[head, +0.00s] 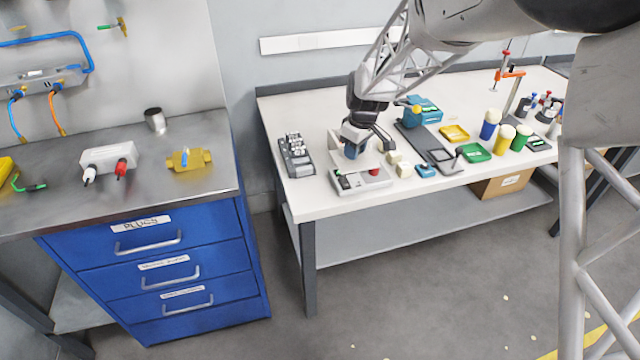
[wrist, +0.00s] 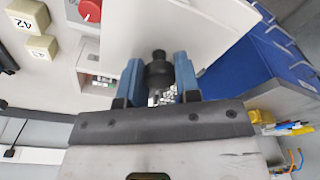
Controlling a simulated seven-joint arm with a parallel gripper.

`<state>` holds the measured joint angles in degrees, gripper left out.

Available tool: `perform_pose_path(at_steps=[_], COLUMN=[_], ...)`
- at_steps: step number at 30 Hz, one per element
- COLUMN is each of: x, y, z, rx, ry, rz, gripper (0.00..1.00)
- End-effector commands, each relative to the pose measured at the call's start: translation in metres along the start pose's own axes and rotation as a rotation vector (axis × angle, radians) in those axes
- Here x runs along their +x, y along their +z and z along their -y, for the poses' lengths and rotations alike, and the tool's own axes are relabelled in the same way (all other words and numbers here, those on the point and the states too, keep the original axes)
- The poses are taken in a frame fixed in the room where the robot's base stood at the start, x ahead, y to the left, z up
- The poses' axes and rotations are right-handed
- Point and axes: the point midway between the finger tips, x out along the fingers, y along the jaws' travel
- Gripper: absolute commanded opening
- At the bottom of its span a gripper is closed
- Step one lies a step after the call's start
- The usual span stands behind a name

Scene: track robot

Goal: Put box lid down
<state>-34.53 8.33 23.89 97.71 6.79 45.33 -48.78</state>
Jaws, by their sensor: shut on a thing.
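The box lid is a pale panel with a black knob, large in the wrist view (wrist: 190,32). My gripper's blue fingers (wrist: 158,78) are shut on that knob. In the head view my gripper (head: 352,150) is over the left part of the white table, and the lid (head: 338,146) shows partly behind it, tilted up. The pale control box (head: 362,184) with a red button lies just below it on the table. The box's edge and red button also show in the wrist view (wrist: 90,10). The lid hides part of the box there; I cannot tell whether they touch.
A grey device (head: 297,157) stands left of the box. Small cream blocks (head: 398,164) lie close on its right, with a blue part (head: 426,171) beyond. Trays and coloured cylinders (head: 488,124) fill the right. The table's front edge is near; a blue drawer cabinet (head: 150,262) stands left.

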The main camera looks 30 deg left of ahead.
Motion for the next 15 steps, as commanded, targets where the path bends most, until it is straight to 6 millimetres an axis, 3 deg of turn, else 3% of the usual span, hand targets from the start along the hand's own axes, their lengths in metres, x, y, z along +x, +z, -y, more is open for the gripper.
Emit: perform_pose_path(at_steps=[15], x=[0.040], y=[0.033], z=[0.131], rx=[-0.001], ry=[0.000], rz=[0.000], gripper=[0.06])
